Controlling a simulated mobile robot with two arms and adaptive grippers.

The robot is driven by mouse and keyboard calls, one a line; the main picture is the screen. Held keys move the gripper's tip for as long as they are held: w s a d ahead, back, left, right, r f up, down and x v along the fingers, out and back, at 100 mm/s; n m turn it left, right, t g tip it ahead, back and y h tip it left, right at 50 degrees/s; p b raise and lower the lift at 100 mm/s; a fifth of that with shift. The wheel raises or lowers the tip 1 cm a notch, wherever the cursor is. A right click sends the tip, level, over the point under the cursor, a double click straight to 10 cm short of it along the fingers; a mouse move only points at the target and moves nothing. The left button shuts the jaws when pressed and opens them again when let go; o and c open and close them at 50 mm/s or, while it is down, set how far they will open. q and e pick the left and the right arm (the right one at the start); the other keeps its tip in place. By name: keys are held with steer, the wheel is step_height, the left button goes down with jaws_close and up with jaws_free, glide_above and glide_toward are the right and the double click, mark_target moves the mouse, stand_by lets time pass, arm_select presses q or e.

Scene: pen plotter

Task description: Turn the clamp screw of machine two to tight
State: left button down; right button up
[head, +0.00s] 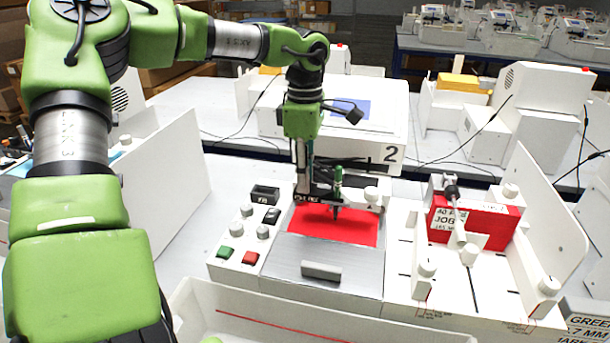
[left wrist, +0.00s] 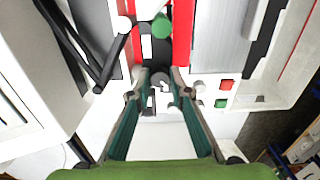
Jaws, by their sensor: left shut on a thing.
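My left gripper (head: 304,192) points down at the left side of the carriage. In the left wrist view, my left gripper (left wrist: 158,84) is shut on a small dark part, seemingly the clamp screw (left wrist: 159,78). The fingers partly hide it, and its turn angle cannot be told. My right gripper is not in view.
The panel with a green button (head: 225,252), a red button (head: 250,258) and several knobs lies left of the bed. A metal plate with a handle (head: 321,270) lies in front. A jig with a red block (head: 490,226) stands at right. A white tray (head: 300,318) is nearest.

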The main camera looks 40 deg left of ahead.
arm_select(q)
steer(key=c, duration=1.8)
jaws_free()
steer(key=shift+c, duration=0.2)
step_height(320, 180, up, 12)
